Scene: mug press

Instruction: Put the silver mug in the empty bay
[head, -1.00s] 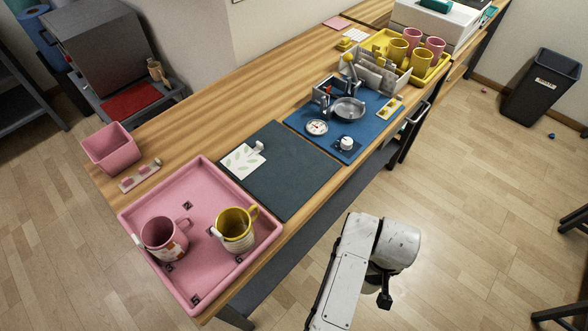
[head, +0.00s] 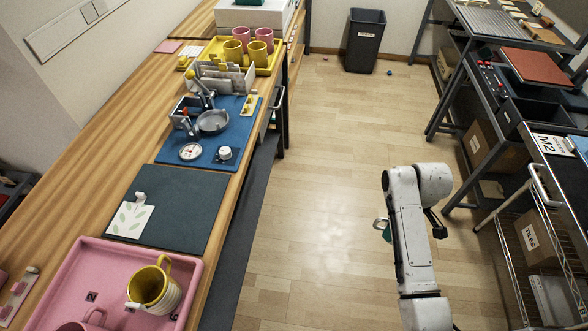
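I cannot pick out a silver mug for certain. A small curved piece (head: 382,228), pale and teal, shows at the left side of my arm; I cannot tell whether it is a mug's handle. My gripper is hidden behind my own arm, over the floor right of the bench. The pink tray (head: 66,262) at lower left has square markers in it and is cut off by the frame. A white mug with a yellow inside and handle (head: 155,287) stands in it, and a pink mug (head: 82,326) shows at the bottom edge.
A yellow tray (head: 271,62) holds several mugs. A wire cart (head: 540,215) and shelves stand right.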

